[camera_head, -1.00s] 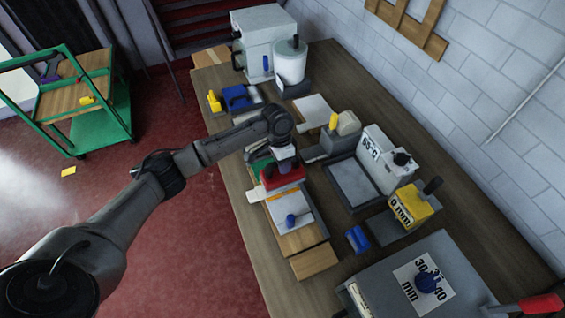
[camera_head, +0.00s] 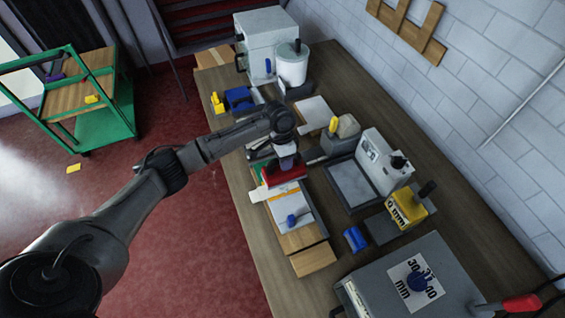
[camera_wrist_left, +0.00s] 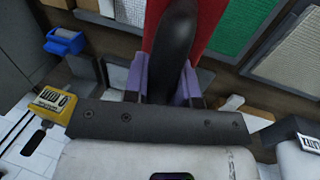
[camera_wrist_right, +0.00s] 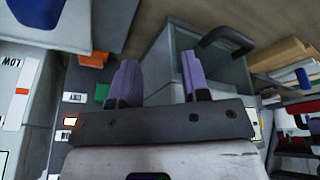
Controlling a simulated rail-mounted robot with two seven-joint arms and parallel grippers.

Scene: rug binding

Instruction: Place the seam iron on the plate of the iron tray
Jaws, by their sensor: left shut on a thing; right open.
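The seam iron has a red body (camera_head: 284,176) and a black handle, seen large at the top of the left wrist view (camera_wrist_left: 172,50). My left gripper (camera_head: 287,158) is shut on the handle, with a purple finger on each side. It holds the iron over the sample boards at the table's left-middle. A grey plate (camera_head: 352,184) lies in a dark frame in front of a white block with a black knob, to the right of the iron; I take it for the iron tray. My right gripper (camera_wrist_right: 158,82) is open and empty, and out of the head view.
A yellow labelled block (camera_head: 406,208), a blue roller (camera_head: 355,239) and a grey dial machine (camera_head: 440,275) stand to the right. A white box (camera_head: 266,45) is at the back.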

